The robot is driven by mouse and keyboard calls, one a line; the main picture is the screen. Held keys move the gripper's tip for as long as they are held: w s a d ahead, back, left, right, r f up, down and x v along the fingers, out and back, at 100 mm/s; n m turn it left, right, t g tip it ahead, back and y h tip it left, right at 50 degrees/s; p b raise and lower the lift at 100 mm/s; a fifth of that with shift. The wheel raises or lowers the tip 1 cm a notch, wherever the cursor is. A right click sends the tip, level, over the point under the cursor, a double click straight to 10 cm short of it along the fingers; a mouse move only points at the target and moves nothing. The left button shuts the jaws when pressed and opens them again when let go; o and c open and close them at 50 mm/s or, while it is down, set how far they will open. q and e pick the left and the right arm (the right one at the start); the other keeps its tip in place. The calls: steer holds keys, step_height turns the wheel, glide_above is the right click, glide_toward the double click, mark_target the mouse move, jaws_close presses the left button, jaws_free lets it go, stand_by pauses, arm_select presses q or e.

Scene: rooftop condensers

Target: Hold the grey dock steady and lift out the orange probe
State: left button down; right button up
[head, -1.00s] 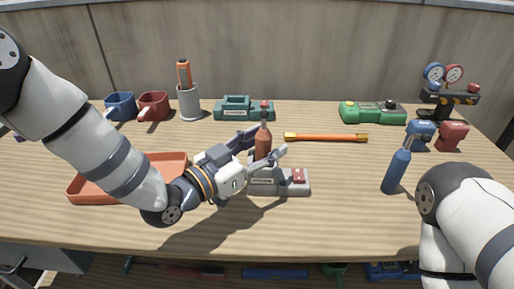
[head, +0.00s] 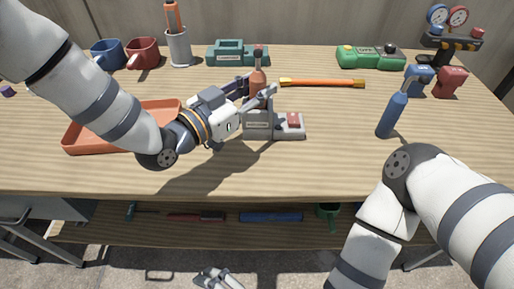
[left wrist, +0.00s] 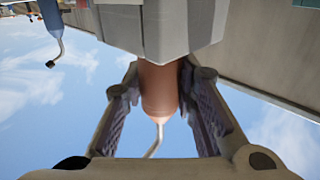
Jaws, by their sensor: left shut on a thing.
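The grey dock (head: 290,131), with a red block on its right end, sits on the bench in the head view. The orange probe (head: 258,80) stands upright at the dock's left part. My left gripper (head: 258,98) reaches in from the left and is shut on the probe. In the left wrist view the probe (left wrist: 159,92) lies between both fingers, its other end meeting the grey dock (left wrist: 160,25). My right gripper (head: 220,280) shows only partly at the bottom edge, below the bench and away from the dock; its jaw state is unclear.
An orange tray (head: 72,142) lies left, under my left arm. A blue bottle-shaped tool (head: 392,116) stands to the right. An orange bar (head: 322,83) lies behind the dock. A teal dock (head: 238,56) and mugs stand at the back. The bench front is clear.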

mark_target(258, 111)
steer(key=w+a+r+m+t+y, duration=0.1)
steer(key=w+a+r+m+t, duration=0.2)
steer(key=w+r+m+t, duration=0.3)
steer(key=w+a+r+m+t+y, duration=0.1)
steer(key=w+a+r+m+t, duration=0.35)
steer(key=r, duration=0.45)
steer(key=w+d+r+m+t+h, duration=0.1)
steer(key=w+d+m+h, duration=0.1)
steer(key=d+m, duration=0.1)
steer(key=w+d+r+m+t+h, duration=0.1)
steer(key=w+d+m+h, duration=0.1)
steer(key=w+m, duration=0.1)
steer(key=w+d+r+m+t+h, duration=0.1)
steer(key=w+d+m+h, duration=0.1)
steer(key=d+m+h, duration=0.1)
steer(key=shift+w+d+r+m, duration=0.15)
steer(key=shift+w+d+m, duration=0.15)
steer(key=shift+m, duration=0.05)
steer(key=w+d+m+h, duration=0.1)
steer(key=d+h, duration=0.1)
steer(key=w+d+m+h, duration=0.1)
steer(key=d+m+h, duration=0.1)
steer(key=w+d+r+m+h, duration=0.1)
steer(key=d+h, duration=0.1)
steer(key=shift+d+m, duration=0.4)
steer(key=w, duration=1.2)
steer(key=shift+d, duration=0.1)
steer(key=c, duration=1.5)
steer(key=shift+o, duration=0.2)
steer(key=shift+s+f, duration=0.1)
